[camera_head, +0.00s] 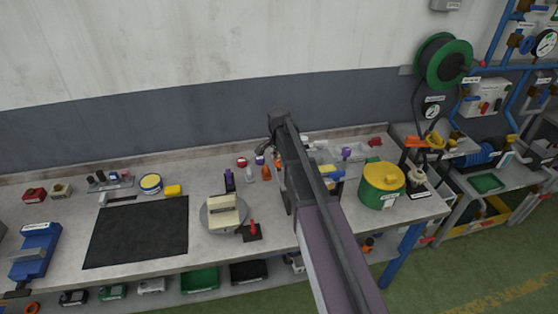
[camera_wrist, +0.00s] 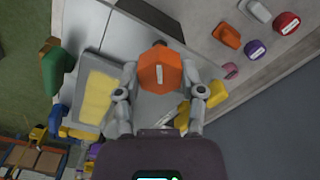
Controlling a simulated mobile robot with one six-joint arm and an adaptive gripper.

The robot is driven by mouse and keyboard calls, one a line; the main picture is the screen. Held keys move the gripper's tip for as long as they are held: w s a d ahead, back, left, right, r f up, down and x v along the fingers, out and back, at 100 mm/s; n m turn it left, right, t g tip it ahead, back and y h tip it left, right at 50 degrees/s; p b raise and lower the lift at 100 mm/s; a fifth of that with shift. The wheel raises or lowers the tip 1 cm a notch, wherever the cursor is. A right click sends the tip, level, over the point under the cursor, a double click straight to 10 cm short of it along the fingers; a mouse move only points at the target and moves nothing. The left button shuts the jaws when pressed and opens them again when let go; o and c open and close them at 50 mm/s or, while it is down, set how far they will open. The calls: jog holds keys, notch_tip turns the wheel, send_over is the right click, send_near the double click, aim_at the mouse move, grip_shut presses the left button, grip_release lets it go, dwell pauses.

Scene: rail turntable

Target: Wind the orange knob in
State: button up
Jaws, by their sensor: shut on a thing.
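In the head view my own arm covers the knob, and my fingers cannot be made out there. Beside the knob in the wrist view is a grey fixture with a yellow panel (camera_wrist: 97,97). What the knob is mounted on is mostly hidden behind it and my fingers.
Small loose pieces, including an orange one (camera_wrist: 227,36) and a red one (camera_wrist: 287,22), lie near the knob. A green pot with a yellow lid (camera_head: 382,185) stands right of my arm. A turntable with a cream block (camera_head: 225,212) and a black mat (camera_head: 137,232) are to the left.

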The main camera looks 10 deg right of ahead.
jog(key=shift+s+m, duration=0.1)
jog(key=shift+m, duration=0.3)
jog(key=o, duration=1.1)
jog(key=shift+o, duration=0.2)
jog(key=shift+n, duration=0.3)
